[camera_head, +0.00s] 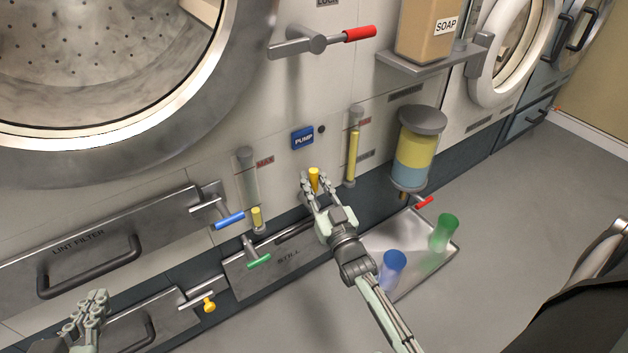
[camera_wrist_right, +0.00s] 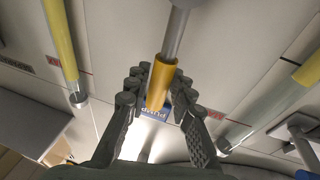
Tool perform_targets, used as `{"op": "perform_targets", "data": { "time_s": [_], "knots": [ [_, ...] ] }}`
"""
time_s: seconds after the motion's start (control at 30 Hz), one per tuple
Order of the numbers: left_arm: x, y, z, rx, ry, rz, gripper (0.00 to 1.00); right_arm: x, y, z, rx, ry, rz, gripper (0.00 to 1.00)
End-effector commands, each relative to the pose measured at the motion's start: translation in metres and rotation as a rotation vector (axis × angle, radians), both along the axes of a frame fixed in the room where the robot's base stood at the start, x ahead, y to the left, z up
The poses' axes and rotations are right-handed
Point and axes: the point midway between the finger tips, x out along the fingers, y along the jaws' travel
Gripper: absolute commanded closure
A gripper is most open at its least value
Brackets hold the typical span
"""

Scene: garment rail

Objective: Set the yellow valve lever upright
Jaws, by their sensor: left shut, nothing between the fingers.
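The yellow valve lever (camera_head: 314,178) is on the machine front below the blue PUMP label (camera_head: 302,138). In the right wrist view its yellow handle (camera_wrist_right: 161,86) is on a grey stem (camera_wrist_right: 177,35), and its free end points toward the label. My right gripper (camera_head: 316,184) has its fingers on both sides of the handle; the wrist view shows them close to it (camera_wrist_right: 160,85), but contact is unclear. In the head view the gripper hides the stem. My left gripper (camera_head: 91,298) is shut and empty at the lower left, away from the lever.
Gauge tubes (camera_head: 249,178) (camera_head: 353,145) flank the lever. Blue (camera_head: 230,220), green (camera_head: 259,261) and red (camera_head: 359,34) handles stick out nearby. A tray (camera_head: 411,289) with blue and green cups lies right of my right forearm, below a dispenser (camera_head: 417,150).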

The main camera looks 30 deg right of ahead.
Motion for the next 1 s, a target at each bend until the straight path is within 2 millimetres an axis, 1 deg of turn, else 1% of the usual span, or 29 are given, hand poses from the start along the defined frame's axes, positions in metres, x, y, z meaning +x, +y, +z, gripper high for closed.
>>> {"op": "perform_targets", "data": {
  "time_s": [0.03,0.1,0.37,0.47,0.57,0.8,0.9,1.0],
  "knots": [
    [0.0,0.0,0.0,0.0,0.0,0.0,1.0,0.0,0.0,0.0,0.0,0.0,0.0,0.68],
    [0.0,0.0,0.0,0.0,0.0,0.0,1.0,0.0,0.0,0.0,0.0,0.0,0.0,0.61],
    [0.0,0.0,0.001,0.0,-0.001,0.0,1.0,0.0,0.0,0.0,0.0,0.0,0.0,0.61],
    [0.0,0.0,0.001,0.0,-0.001,0.0,1.0,-0.005,0.0,-0.001,-0.001,0.001,0.0,0.61],
    [0.0,0.0,0.001,0.0,0.0,0.0,1.0,-0.018,0.002,-0.004,-0.001,0.002,0.0,0.61],
    [0.0,0.0,0.0,0.0,0.0,0.0,1.0,-0.068,0.008,-0.015,0.0,0.004,0.0,0.61],
    [0.0,0.0,0.0,0.0,0.001,0.0,1.0,-0.087,0.01,-0.018,0.001,0.004,0.0,0.61],
    [0.0,0.0,0.0,0.0,0.001,0.0,1.0,-0.102,0.012,-0.02,0.0,0.001,0.0,0.61]
  ]
}}
